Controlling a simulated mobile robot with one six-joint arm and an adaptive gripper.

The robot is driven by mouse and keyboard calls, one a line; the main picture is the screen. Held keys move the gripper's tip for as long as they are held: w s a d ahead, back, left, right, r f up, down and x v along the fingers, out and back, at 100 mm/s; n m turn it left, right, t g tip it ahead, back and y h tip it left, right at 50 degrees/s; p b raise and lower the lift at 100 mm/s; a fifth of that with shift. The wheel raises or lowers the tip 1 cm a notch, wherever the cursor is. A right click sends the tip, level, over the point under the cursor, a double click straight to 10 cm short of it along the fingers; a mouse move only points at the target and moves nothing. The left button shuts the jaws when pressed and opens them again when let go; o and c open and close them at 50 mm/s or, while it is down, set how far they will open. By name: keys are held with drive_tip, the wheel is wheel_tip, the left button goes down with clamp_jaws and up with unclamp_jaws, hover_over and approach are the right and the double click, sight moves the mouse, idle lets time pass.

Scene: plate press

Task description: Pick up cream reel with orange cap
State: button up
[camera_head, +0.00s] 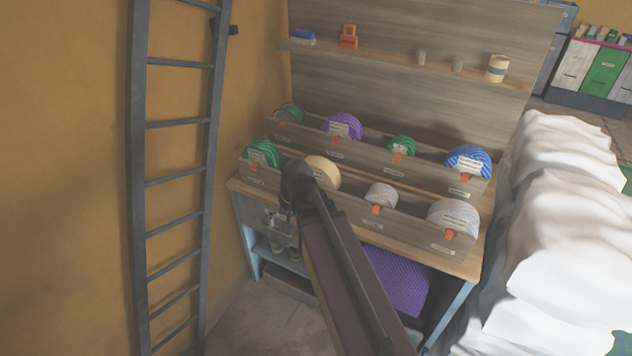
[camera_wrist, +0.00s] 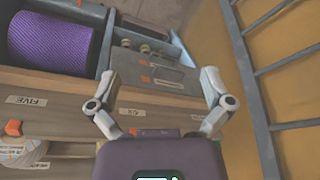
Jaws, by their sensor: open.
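The cream reel (camera_head: 325,172) stands in the front row of the wooden rack in the head view, left of the middle. My arm crosses in front of its left and lower part, and its orange cap is hidden there. My gripper (camera_wrist: 160,76) is open and empty in the wrist view, its two fingers spread wide in front of a grey drawer front. In the head view it is in front of the rack's left part, below the cream reel. I cannot make out the cream reel in the wrist view.
Green (camera_head: 263,153), white (camera_head: 381,194) and pale (camera_head: 454,216) reels share the front row. Green, purple (camera_head: 342,127) and blue (camera_head: 468,161) reels stand behind. A ladder (camera_head: 140,190) leans at left; white covered stacks (camera_head: 565,190) stand at right. A purple roll (camera_head: 398,282) lies below.

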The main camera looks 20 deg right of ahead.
drive_tip(key=w+d+m+t+y+b, duration=0.1)
drive_tip(key=w+d+m+t+y, duration=0.1)
drive_tip(key=w+d+m, duration=0.35)
drive_tip(key=m+t+y+b, duration=0.35)
drive_tip(key=m+t, duration=0.35)
drive_tip(key=m, duration=1.1)
approach(322, 163)
drive_tip(key=shift+s+d+r, duration=0.1)
drive_tip(key=shift+s+d, duration=0.05)
drive_tip(key=shift+d, duration=0.05)
drive_tip(key=b+x, duration=0.3)
drive_tip(key=x, duration=0.5)
drive_tip(key=shift+s+b, duration=0.1)
drive_tip(key=shift+b, duration=0.3)
drive_tip(key=shift+w+a, duration=0.2)
drive_tip(key=shift+w, duration=0.1)
drive_tip(key=shift+f, duration=0.2)
